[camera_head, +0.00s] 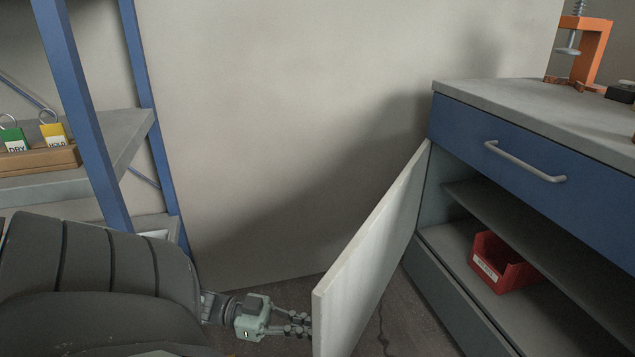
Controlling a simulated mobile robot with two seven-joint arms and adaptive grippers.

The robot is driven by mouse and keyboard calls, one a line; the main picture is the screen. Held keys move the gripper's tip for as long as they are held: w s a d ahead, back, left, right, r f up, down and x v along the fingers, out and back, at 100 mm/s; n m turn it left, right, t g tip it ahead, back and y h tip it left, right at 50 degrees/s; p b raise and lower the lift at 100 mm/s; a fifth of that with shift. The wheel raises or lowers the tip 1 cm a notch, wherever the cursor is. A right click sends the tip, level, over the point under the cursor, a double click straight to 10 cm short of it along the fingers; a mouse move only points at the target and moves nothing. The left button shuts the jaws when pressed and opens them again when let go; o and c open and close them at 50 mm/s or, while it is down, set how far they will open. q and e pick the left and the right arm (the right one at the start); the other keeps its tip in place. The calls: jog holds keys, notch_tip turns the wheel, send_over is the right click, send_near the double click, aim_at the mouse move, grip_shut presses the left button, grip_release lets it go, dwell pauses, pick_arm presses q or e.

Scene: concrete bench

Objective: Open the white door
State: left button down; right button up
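The white door (370,257) stands swung out from the left side of the blue-grey cabinet (455,290), with the cabinet's inside in full view. Its free edge points toward me at the bottom middle. My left gripper (307,324) comes in from the left, low down, with its fingertips at the door's free edge. The tips meet or pass behind that edge, so I cannot tell whether they touch or grip it. No handle shows on the visible face of the door. My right gripper is out of view.
A red bin (503,262) sits on the cabinet's lower shelf, below a blue drawer (550,165) with a grey handle. An orange clamp (587,45) stands on the benchtop (530,105). A blue-post shelf rack (85,120) stands at left. Bare floor shows beside the door.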

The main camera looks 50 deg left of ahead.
pick_arm(q)
jog(key=c, duration=1.6)
grip_release()
notch_tip(320, 180, up, 7)
jog(key=shift+s+f, duration=0.1)
jog(key=shift+f, duration=0.1)
notch_tip(320, 180, up, 2)
jog(key=shift+d+r, duration=0.1)
jog(key=shift+d, duration=0.05)
jog(key=shift+a+r, duration=0.2)
jog(key=shift+r, duration=0.35)
jog(key=shift+c, duration=0.7)
